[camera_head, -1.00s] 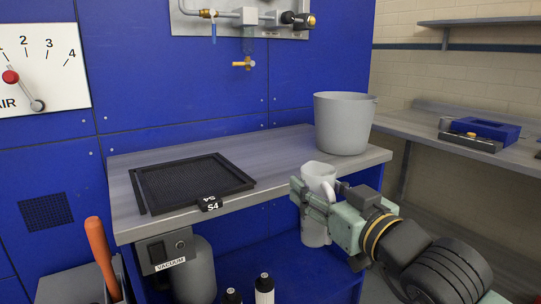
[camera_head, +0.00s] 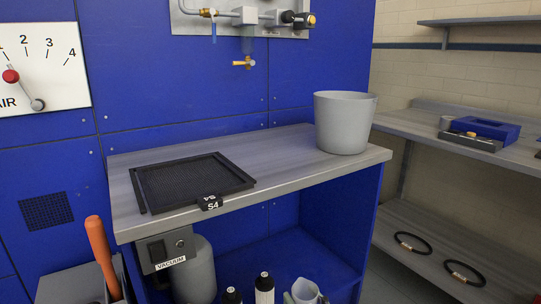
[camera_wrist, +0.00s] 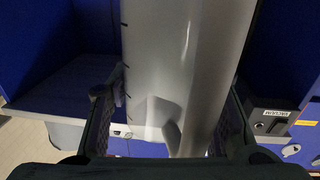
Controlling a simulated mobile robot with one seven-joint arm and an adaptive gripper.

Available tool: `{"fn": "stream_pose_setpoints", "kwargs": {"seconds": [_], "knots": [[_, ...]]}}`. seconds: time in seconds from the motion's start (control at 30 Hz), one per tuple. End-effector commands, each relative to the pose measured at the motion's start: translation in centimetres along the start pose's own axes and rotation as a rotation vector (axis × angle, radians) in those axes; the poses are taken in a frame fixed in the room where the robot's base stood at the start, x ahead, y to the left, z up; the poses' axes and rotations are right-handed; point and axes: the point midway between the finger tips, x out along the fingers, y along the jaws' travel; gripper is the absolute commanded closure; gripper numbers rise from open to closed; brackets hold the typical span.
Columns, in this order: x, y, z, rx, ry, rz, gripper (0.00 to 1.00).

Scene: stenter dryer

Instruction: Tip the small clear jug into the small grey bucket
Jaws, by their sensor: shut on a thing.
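The small clear jug (camera_head: 306,291) shows at the bottom edge of the head view, its lower part cut off by the frame. In the wrist view the jug (camera_wrist: 185,60) is large and pale, with marks along its left side. My gripper (camera_wrist: 170,115) has one dark finger on each side of it and is shut on it. In the head view only a small greenish piece beside the jug may be my gripper. The small grey bucket (camera_head: 343,124) stands upright on the right end of the worktop, above and right of the jug. Its inside is mostly hidden.
The grey worktop (camera_head: 270,165) holds a black mesh tray (camera_head: 192,182) at left, with clear room between tray and bucket. Below are a vacuum canister (camera_head: 195,270) and bottles (camera_head: 264,288). A bench with a blue device (camera_head: 487,129) stands at right.

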Motion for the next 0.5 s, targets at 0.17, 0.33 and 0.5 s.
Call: {"fn": "stream_pose_setpoints", "kwargs": {"seconds": [0.17,0.33,0.5], "knots": [[0.8,-0.4,11.3,0.007,-0.005,-0.009,0.88],[1.5,-0.8,20.9,0.005,-0.004,-0.018,0.88],[2.0,-1.1,28.1,0.004,-0.002,-0.025,0.88]]}}
